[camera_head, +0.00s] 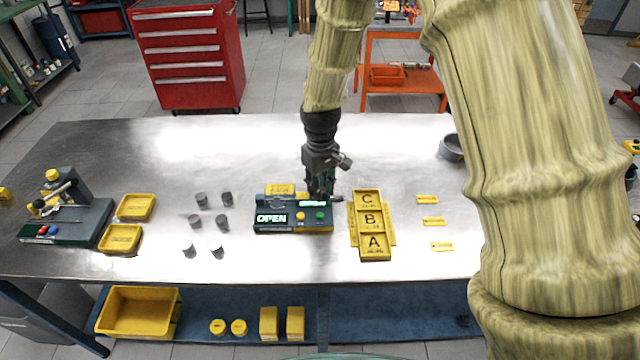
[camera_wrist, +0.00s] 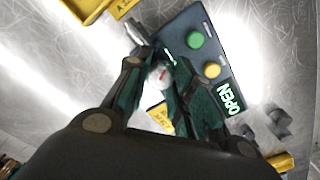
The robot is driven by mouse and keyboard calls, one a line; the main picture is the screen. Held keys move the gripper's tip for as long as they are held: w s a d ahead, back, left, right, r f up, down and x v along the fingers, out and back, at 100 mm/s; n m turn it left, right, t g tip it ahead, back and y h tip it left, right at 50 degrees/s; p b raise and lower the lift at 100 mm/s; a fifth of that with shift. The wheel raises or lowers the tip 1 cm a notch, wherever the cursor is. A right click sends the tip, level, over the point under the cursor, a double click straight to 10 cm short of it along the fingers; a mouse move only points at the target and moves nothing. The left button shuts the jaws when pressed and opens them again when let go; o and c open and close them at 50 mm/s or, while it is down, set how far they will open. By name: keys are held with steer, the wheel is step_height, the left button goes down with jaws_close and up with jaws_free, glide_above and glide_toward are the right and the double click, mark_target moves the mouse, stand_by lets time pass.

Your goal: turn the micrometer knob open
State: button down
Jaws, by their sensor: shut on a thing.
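The micrometer unit (camera_head: 285,228) is a dark box on the metal bench, with a lit display (camera_head: 271,218) reading OPEN, a yellow button (camera_head: 300,216) and a green button (camera_head: 320,215). My gripper (camera_head: 323,193) points down at the back right of this unit. The fingers hide much of the knob. The display also shows in the wrist view (camera_wrist: 230,97), again reading OPEN.
Several grey cylinders (camera_head: 195,221) stand left of the unit. A yellow tray (camera_head: 373,254) marked C, B, A lies close on the right, with yellow tags (camera_head: 433,221) beyond it. Another fixture (camera_head: 75,225) and two yellow trays (camera_head: 120,238) are at the left.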

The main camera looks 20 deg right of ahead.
steer(key=m, duration=0.2)
steer(key=m+p, duration=0.1)
steer(key=m, duration=0.2)
steer(key=shift+w+r+m, duration=0.15)
steer(key=shift+r+m, duration=0.05)
steer(key=shift+m, duration=0.1)
steer(key=m+p, duration=0.1)
steer(key=m, duration=0.4)
steer(key=shift+m, duration=0.4)
steer(key=c, duration=1.5)
jaws_free()
steer(key=o, duration=0.3)
steer(key=shift+f, duration=0.1)
step_height(320, 180, up, 12)
